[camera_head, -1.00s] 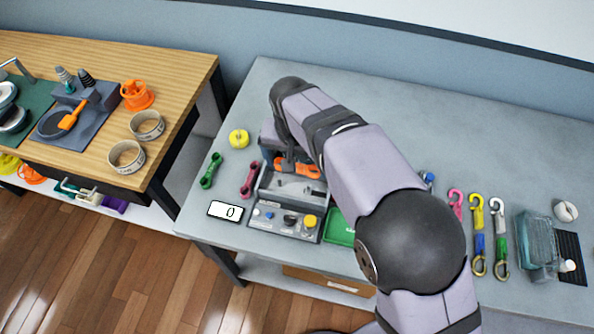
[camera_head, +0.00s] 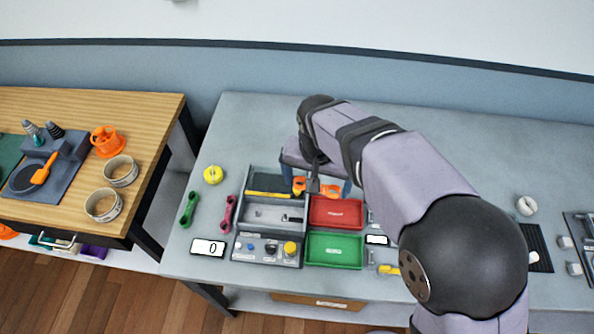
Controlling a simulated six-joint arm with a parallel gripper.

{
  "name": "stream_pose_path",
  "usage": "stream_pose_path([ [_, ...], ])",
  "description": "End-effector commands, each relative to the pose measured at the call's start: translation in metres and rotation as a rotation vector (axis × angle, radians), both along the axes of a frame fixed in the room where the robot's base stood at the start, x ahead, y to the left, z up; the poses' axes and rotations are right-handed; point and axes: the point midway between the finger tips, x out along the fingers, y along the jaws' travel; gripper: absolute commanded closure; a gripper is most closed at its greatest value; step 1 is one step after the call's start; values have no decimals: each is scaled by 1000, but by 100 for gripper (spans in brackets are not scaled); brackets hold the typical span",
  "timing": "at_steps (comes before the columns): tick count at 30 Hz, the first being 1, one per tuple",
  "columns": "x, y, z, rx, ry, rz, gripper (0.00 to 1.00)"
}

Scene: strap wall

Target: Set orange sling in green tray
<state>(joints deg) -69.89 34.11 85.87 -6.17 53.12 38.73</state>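The orange sling (camera_head: 299,185) shows on both sides of my gripper (camera_head: 314,187), which appears shut on its middle. The sling is held at the upper right of the grey test fixture, just behind the red tray. The green tray (camera_head: 335,250) lies in front of the red tray, to the right of the fixture's control panel, and looks empty. Part of the sling is hidden by the gripper fingers, and its height above the table is hard to tell.
The grey fixture (camera_head: 245,217) with knobs stands left of the trays. The red tray (camera_head: 336,212) looks empty. Green (camera_head: 188,209) and dark pink (camera_head: 228,214) slings and a yellow roll (camera_head: 213,175) lie to the left. My arm hides much of the table's right side.

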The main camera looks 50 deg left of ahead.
Motion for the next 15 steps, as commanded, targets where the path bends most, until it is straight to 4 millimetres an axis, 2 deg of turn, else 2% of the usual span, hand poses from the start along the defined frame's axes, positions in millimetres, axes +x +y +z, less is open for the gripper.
stream_pose_path([
  [1,3,-14,1,-3,1,-13,27],
  [4,6,-40,-6,-5,1,-31,27],
  [9,1,-82,-30,-5,2,-27,27],
  [15,-15,-117,-64,-3,1,27,27],
])
